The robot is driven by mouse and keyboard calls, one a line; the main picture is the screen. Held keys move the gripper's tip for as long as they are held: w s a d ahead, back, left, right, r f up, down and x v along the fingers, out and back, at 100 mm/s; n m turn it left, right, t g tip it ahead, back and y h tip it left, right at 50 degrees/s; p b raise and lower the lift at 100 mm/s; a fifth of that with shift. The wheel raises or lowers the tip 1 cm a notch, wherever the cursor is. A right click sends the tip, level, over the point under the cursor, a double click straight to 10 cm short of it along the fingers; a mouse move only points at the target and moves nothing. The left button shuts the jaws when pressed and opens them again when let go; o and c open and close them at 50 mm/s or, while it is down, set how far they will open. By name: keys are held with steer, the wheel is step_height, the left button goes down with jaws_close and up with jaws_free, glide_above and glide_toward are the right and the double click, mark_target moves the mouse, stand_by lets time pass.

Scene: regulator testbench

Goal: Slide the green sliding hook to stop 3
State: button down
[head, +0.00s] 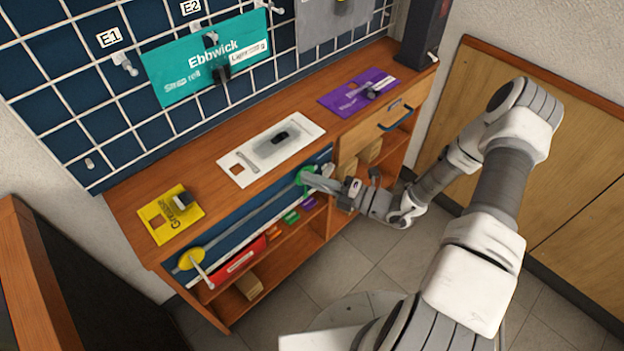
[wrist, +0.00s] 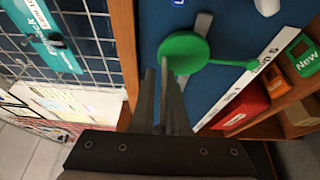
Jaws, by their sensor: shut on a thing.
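The green sliding hook (head: 302,177) is toward the right end of a rail on the blue front panel of the bench. In the wrist view it shows as a green disc (wrist: 186,49) with a peg pointing right. My gripper (head: 314,180) reaches it from the right. In the wrist view my gripper (wrist: 166,70) has its fingertips at the near edge of the disc, shut on the hook; the grasped part is mostly hidden. A white label strip (wrist: 238,92) runs along the panel; stop 3 is not readable.
A yellow hook (head: 192,258) is at the rail's left end. Shelves below hold a red box (head: 240,258) and small coloured boxes. The bench top carries a yellow card (head: 160,232), a white plate (head: 248,172) and a purple card (head: 345,102). The rail between the hooks looks clear.

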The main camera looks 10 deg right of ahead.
steer(key=shift+s+f, duration=0.1)
steer(key=shift+f, duration=0.25)
steer(key=s+a+p, duration=0.1)
steer(key=s+a, duration=0.2)
steer(key=a, duration=0.1)
steer(key=s+a+p, duration=0.2)
steer(key=s+a, duration=0.1)
steer(key=a, duration=0.1)
steer(key=s+a+p, duration=0.2)
steer(key=s+a, duration=0.1)
steer(key=a, duration=0.1)
steer(key=shift+a, duration=0.2)
steer(key=shift+s+a, duration=0.45)
steer(key=shift+a, duration=0.15)
steer(key=c, duration=1.1)
jaws_free()
steer(key=shift+c, duration=0.2)
steer(key=shift+o, duration=0.6)
steer(key=shift+r, duration=0.1)
